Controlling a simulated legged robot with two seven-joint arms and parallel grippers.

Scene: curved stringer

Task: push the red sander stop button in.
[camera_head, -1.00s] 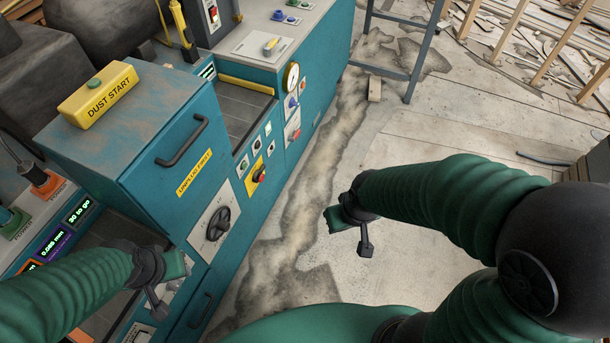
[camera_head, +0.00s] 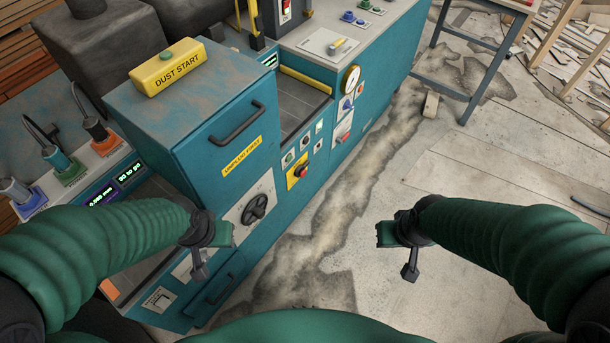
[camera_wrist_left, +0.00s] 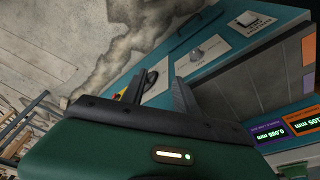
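A red button sits on a yellow plate (camera_head: 298,172) on the teal machine's front; its label is too small to read. Another small red button (camera_head: 342,138) is on a white plate farther along. I cannot tell by label which is the sander stop. My left gripper (camera_head: 199,272) is in front of the machine, left of and nearer than the yellow plate, touching no button. In the left wrist view its two dark fingers (camera_wrist_left: 165,85) are apart with nothing between them. My right gripper (camera_head: 409,273) hangs over the floor, away from the machine; its finger gap is not visible.
A black handwheel (camera_head: 254,209) and a bar handle (camera_head: 236,123) stick out of the teal front. A yellow DUST START box (camera_head: 167,68) is on top. Plugs on cables (camera_head: 100,131) stand at left.

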